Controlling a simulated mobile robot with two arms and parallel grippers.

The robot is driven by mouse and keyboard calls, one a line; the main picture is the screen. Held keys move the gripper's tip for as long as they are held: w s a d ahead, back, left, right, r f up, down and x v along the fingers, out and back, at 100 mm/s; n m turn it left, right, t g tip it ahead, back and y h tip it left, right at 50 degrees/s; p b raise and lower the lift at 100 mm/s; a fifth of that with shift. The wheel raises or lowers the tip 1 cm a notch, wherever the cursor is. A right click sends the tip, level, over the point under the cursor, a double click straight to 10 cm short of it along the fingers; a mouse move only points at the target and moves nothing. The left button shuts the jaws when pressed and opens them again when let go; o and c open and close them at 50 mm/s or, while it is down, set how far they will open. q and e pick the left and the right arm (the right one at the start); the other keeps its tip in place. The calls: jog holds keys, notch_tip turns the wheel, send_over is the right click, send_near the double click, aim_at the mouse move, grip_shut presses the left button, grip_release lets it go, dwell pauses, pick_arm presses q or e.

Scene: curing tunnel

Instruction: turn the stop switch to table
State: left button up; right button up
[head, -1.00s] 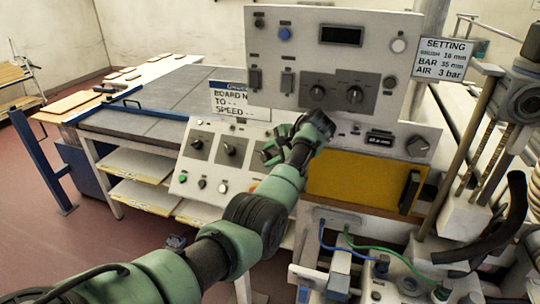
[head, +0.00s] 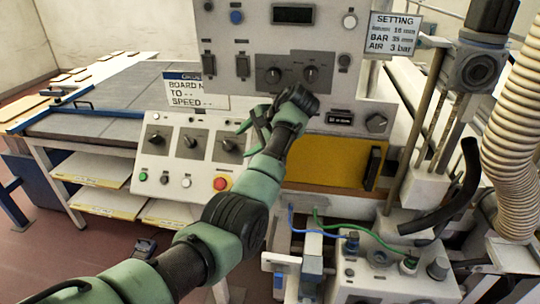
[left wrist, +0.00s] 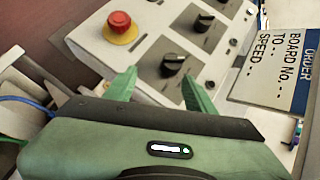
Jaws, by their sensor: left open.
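A sloped grey control panel (head: 165,178) carries a row of three black rotary switches: left (head: 155,138), middle (head: 190,142) and right (head: 229,146). Their labels are too small to read, so I cannot tell which is the stop switch. My left gripper (head: 254,122) is open and empty, just right of and above the right switch in the head view. In the left wrist view, this switch (left wrist: 172,64) shows just beyond and between the green fingertips (left wrist: 160,82), with no contact visible. My right gripper is not in view.
A red mushroom button (head: 222,184) sits below the right switch and also shows in the left wrist view (left wrist: 121,27). An upright panel (head: 290,40) with two knobs stands behind. A yellow panel (head: 335,162) and hoses lie to the right.

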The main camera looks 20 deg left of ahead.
pick_arm(q)
jog(key=s+d+b, duration=0.1)
jog(key=d+b, duration=0.1)
jog(key=d, duration=0.7)
jog(key=shift+s, duration=0.35)
jog(key=shift+d, duration=0.1)
